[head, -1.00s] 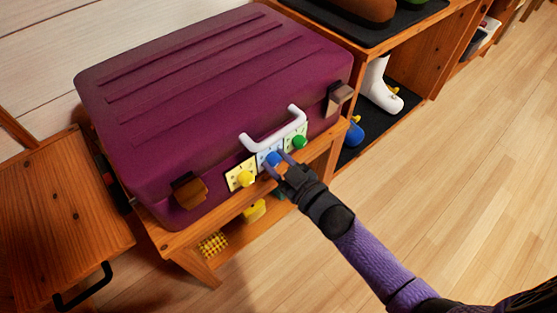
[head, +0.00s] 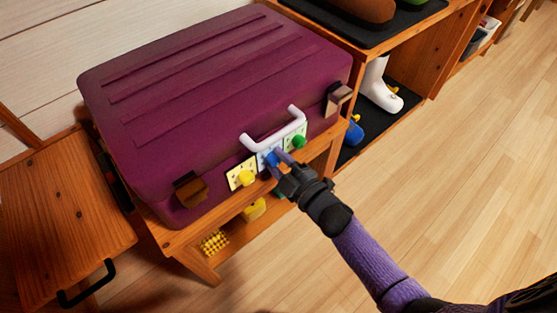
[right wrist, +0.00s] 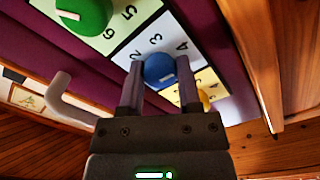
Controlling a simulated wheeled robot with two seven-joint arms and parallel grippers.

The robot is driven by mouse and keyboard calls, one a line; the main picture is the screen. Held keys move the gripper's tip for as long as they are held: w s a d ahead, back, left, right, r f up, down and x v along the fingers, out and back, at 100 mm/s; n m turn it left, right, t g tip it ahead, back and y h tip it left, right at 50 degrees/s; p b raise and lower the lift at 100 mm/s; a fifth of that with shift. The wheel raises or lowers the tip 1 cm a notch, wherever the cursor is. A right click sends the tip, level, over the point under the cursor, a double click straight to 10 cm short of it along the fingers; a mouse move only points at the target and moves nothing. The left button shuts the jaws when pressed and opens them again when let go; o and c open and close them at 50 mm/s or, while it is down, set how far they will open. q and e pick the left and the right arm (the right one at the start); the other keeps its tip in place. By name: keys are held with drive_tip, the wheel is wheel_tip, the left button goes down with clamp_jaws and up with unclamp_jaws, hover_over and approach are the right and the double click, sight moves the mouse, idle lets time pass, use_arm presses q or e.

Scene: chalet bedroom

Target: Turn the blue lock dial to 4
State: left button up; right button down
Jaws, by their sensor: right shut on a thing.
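The blue lock dial (head: 270,158) is on the front of a purple suitcase (head: 215,85), between the yellow dial (head: 246,178) and the green dial (head: 299,142). My right gripper (head: 280,163) is shut on the blue dial. In the right wrist view its two fingers stand on either side of the blue dial (right wrist: 160,69). The numbers 3 and 4 show on the white plate (right wrist: 168,40) beside it. A pale mark shows on the dial's face, but I cannot tell which number it points to. My left gripper is not in view.
A white handle (head: 277,138) sticks out just above the dials. Brown latches (head: 189,189) flank them. The suitcase lies on a wooden bench (head: 177,242). A shelf with a white boot (head: 378,87) stands to the right. The wooden floor in front is clear.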

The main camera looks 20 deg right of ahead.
drive_tip(key=shift+n, duration=0.3)
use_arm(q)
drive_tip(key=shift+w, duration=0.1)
use_arm(e)
drive_tip(key=shift+c, duration=1.4)
unclamp_jaws()
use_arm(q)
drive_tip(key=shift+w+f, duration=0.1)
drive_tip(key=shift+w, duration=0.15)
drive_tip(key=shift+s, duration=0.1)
